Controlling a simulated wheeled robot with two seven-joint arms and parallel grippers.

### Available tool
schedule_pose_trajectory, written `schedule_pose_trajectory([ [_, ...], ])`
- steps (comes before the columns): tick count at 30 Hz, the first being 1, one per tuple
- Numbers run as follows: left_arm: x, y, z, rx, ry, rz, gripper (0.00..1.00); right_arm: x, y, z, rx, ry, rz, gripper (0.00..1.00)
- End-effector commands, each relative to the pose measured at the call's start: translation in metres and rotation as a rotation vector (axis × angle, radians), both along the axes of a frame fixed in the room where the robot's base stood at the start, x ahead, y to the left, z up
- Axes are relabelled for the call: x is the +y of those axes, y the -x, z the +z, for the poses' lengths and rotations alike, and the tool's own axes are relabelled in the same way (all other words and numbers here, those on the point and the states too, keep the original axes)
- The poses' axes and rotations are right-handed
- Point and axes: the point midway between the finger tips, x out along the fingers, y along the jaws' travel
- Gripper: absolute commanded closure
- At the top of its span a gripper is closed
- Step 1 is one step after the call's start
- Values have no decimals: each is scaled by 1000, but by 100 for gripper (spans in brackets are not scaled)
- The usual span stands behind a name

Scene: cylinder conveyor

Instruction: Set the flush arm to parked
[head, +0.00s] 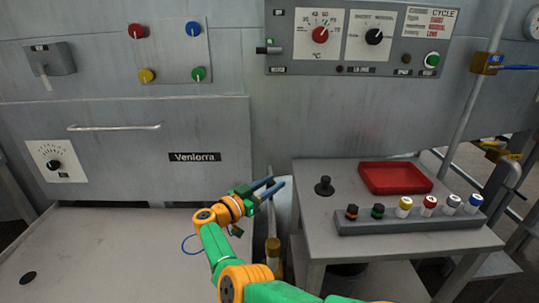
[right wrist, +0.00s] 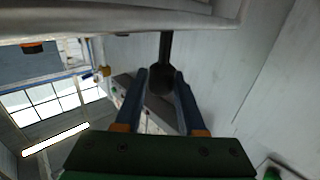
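No readable label marks the flush arm. In the right wrist view, a dark bar with a rounded end (right wrist: 161,78) hangs below a pale grey edge, between or just beyond my fingers. I cannot tell if it is the flush arm or if the fingers touch it. My right gripper (head: 272,188) has two blue fingers, held apart, in front of the gap between the machine front and the side table. It also shows in the right wrist view (right wrist: 161,85). A grey box with a short pale lever pointing down (head: 46,80) is on the wall at upper left. My left gripper is out of view.
The cycle panel (head: 335,70) is above. The left worktop (head: 110,250) is mostly clear.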

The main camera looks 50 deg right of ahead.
Motion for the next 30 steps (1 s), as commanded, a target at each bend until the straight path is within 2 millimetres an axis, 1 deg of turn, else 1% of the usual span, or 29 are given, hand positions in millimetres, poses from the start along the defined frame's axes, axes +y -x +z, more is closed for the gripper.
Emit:
schedule_pose_trajectory([
  [1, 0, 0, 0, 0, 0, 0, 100, 0, 0, 0, 0, 0, 0, 45],
  [2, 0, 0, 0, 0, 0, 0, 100, 0, 0, 0, 0, 0, 0, 37],
  [11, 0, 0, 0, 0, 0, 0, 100, 1, -1, 0, 0, 0, 2, 36],
  [14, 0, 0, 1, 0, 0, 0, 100, 15, -2, -1, 0, -2, 4, 36],
  [18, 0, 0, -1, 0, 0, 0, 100, 46, -5, -2, 0, -3, 3, 36],
  [21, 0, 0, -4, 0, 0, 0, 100, 62, -6, -2, 1, -2, 2, 36],
  [24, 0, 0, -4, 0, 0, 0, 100, 69, -6, -1, 1, -1, 1, 36],
  [30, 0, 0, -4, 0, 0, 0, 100, 70, -6, 0, 0, 0, -1, 36],
])
